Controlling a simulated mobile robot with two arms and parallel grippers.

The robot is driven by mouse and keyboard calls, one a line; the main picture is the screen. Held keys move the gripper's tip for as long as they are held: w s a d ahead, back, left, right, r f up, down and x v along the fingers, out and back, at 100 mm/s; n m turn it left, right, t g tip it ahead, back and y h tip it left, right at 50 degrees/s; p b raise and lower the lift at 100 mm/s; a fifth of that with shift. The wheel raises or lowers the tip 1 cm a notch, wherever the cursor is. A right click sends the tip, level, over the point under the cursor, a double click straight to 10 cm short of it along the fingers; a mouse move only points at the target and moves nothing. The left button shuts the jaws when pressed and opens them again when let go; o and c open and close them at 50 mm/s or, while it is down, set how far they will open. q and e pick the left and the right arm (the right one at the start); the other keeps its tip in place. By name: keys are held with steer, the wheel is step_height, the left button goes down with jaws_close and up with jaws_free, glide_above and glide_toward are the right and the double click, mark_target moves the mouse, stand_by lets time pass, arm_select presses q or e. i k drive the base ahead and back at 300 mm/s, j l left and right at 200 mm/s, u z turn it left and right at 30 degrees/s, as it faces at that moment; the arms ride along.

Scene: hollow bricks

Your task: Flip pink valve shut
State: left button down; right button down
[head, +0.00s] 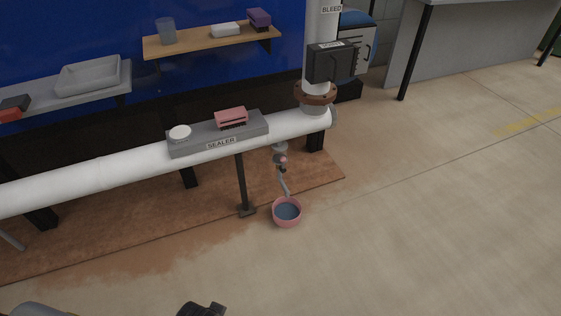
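A small valve with a pink part (283,159) hangs under the right end of the white pipe (100,172). It is too small to tell how its handle is set. A pale spout or stream (285,184) runs from it down to a pink bucket (287,222) on the floor, which holds dark bluish liquid. Part of my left gripper (202,310) shows at the bottom edge, far below and left of the valve. Its fingertips cannot be made out. My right gripper is not in view.
A grey bench labelled SEALER (190,148) sits on the pipe with a pink brush-like item (231,118) and a white round item (180,133). A thin post (241,182) stands left of the bucket. The floor to the right and in front is clear.

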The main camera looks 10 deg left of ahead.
mark_target(282, 168)
steer(key=i+l, duration=0.55)
steer(key=l, duration=0.15)
steer(key=i+l+u, duration=0.1)
steer(key=i+l, duration=0.5)
steer(key=l, duration=0.05)
